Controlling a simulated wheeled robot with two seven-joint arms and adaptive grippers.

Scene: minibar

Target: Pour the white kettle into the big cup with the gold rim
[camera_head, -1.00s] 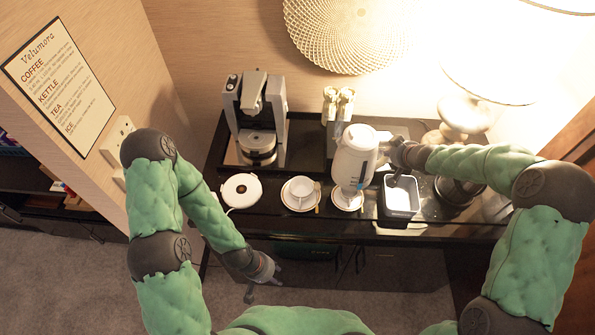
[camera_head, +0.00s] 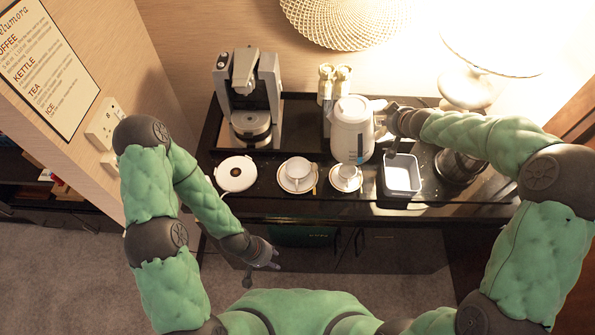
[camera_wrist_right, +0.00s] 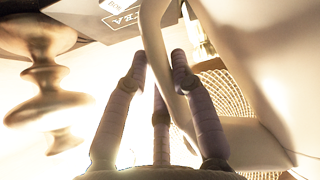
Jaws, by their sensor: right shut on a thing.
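The white kettle (camera_head: 352,128) is upright behind the smaller cup in the head view. My right gripper (camera_head: 389,118) is shut on its handle from the right. The right wrist view shows the fingers (camera_wrist_right: 158,82) around the pale curved handle (camera_wrist_right: 154,48). I cannot tell whether the kettle's base touches the tray. The bigger cup (camera_head: 298,169) stands on a saucer left of the kettle, with a spoon beside it. A smaller cup (camera_head: 348,172) on a saucer is to its right. Gold on the rims is too small to tell. My left gripper (camera_head: 262,268) is open and empty, in front of the counter.
A lamp (camera_head: 468,85) stands at the back right.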

